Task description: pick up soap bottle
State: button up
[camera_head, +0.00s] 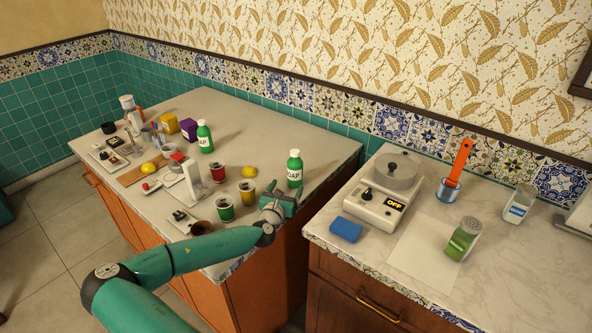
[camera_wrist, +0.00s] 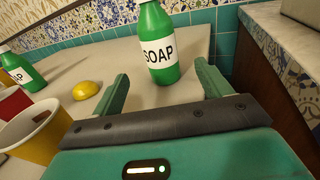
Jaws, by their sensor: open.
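A green soap bottle (camera_head: 295,168) with a white label stands upright near the right end of the left counter. It also shows in the wrist view (camera_wrist: 158,45), beyond and roughly between the open fingers. My gripper (camera_wrist: 160,88) is open and empty, with a gap between it and the bottle. In the head view my gripper (camera_head: 284,201) is just in front of that bottle. A second green soap bottle (camera_head: 204,137) stands farther back on the same counter, and part of it shows at the left of the wrist view (camera_wrist: 20,72).
A yellow cup (camera_head: 247,192), a red cup (camera_head: 219,173) and a lemon (camera_head: 249,172) are left of my gripper.

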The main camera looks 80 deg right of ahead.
aim_at(293, 175)
jog(key=d, duration=0.4)
jog(key=shift+s+d+r, duration=0.15)
jog(key=shift+s+d, duration=0.05)
jog(key=shift+d, duration=0.15)
jog(key=shift+s+d+r, duration=0.1)
jog(key=shift+d+r, duration=0.1)
jog(key=shift+d, duration=0.1)
jog(key=shift+d+f, duration=0.1)
jog(key=shift+d, duration=0.95)
jog(key=d, duration=0.4)
jog(key=shift+d, duration=0.2)
jog(key=shift+s, duration=0.1)
jog(key=shift+c, duration=0.5)
jog(key=c, duration=1.1)
jog(key=shift+c, duration=0.4)
